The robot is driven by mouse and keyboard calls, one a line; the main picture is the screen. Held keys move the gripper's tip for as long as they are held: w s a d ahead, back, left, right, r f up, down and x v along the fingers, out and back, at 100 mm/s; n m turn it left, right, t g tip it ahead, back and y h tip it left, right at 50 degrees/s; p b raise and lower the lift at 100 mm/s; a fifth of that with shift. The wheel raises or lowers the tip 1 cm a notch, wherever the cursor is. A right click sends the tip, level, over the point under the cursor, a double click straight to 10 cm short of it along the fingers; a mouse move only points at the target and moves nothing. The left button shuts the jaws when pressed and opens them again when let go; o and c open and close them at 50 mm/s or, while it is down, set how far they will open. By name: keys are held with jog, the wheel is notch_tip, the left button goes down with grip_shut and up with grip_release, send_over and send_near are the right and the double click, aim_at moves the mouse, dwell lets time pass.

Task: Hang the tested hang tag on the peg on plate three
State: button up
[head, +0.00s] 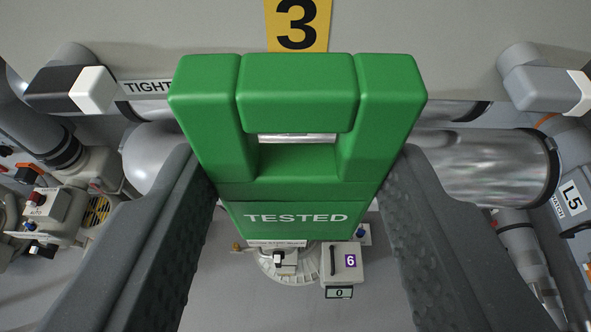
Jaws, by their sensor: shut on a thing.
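The green hang tag (296,216) reads TESTED and fills the middle of the head view. It has a thick upper frame with a rectangular opening. My gripper (300,195) is shut on the tag, with one dark ribbed finger on each side of it. The yellow plate marked 3 (297,22) is at the top centre, beyond the tag and partly cut off by the frame edge. No peg is visible; the tag covers the area below the plate. I cannot tell how far the tag is from the plate.
Silver pipes (490,168) run across behind the tag. A valve with a white-tipped handle (92,90) and a TIGHT label is at left, another valve handle (545,90) at right. An L5 label (572,198) is at right.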

aim_at(298, 145)
jog(key=s+f+b, duration=0.3)
jog(key=f+b, duration=0.2)
jog(key=f, duration=0.1)
jog(key=shift+f+b, duration=0.15)
jog(key=shift+b, duration=0.25)
jog(key=w+f+b, duration=0.1)
jog(key=w, duration=0.9)
jog(key=shift+w, duration=0.4)
dwell(0.9)
dwell(0.6)
jog(key=o, duration=1)
jog(key=shift+o, duration=0.2)
